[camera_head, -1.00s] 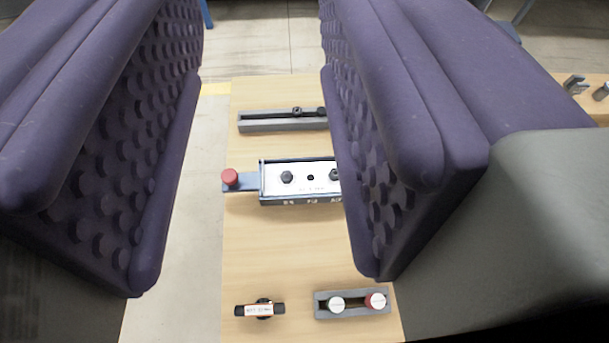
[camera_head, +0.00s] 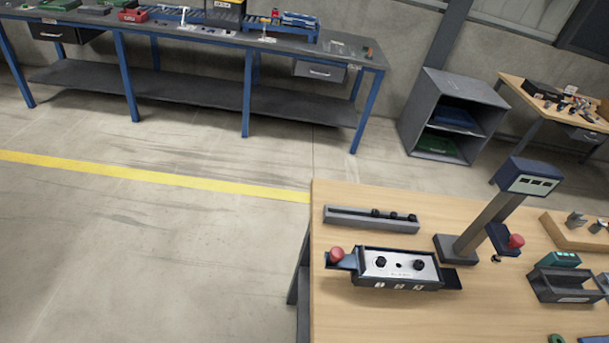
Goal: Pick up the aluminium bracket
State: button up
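My gripper is out of view. I cannot tell for certain which piece is the aluminium bracket. Small grey metal parts (camera_head: 577,219) stand on a wooden block (camera_head: 570,236) at the table's right edge of view, and one may be the bracket. A dark fixture (camera_head: 398,282) with a flat silver plate (camera_head: 392,263) on top sits near the middle of the table's visible part. The plate carries two dark bolts, and a red knob (camera_head: 337,254) is at the fixture's left end.
The wooden table (camera_head: 440,312) has bare room in front of the fixture. A grey slotted rail (camera_head: 370,219) lies behind it. A stand with a tilted head (camera_head: 530,178) rises to its right. A dark bin (camera_head: 562,284) is further right. A workbench (camera_head: 200,38) and grey shelf (camera_head: 430,103) stand behind.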

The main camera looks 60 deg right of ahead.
aim_at(406, 272)
jog(key=i+j+u, duration=0.1)
jog(key=j, duration=0.3)
jog(key=i+j+u, duration=0.15)
jog(key=i+j, duration=0.2)
jog(key=i+j+u, duration=0.1)
jog(key=i+j, duration=0.15)
jog(key=j, duration=0.2)
jog(key=i+z, duration=0.5)
jog(key=z, duration=0.2)
jog(key=i+j+z, duration=0.15)
jog(key=z, duration=0.2)
jog(key=i+l+z, duration=0.1)
jog(key=z, duration=0.4)
jog(key=i+z, duration=0.3)
jog(key=z, duration=0.15)
jog(key=i+z, duration=0.2)
jog(key=z, duration=0.3)
jog(key=i+j+z, duration=0.15)
jog(key=z, duration=0.35)
jog(key=i+j+z, duration=0.2)
jog(key=z, duration=0.3)
jog(key=i+j+z, duration=0.2)
jog(key=i+z, duration=0.3)
jog(key=i+j+z, duration=0.25)
jog(key=z, duration=0.2)
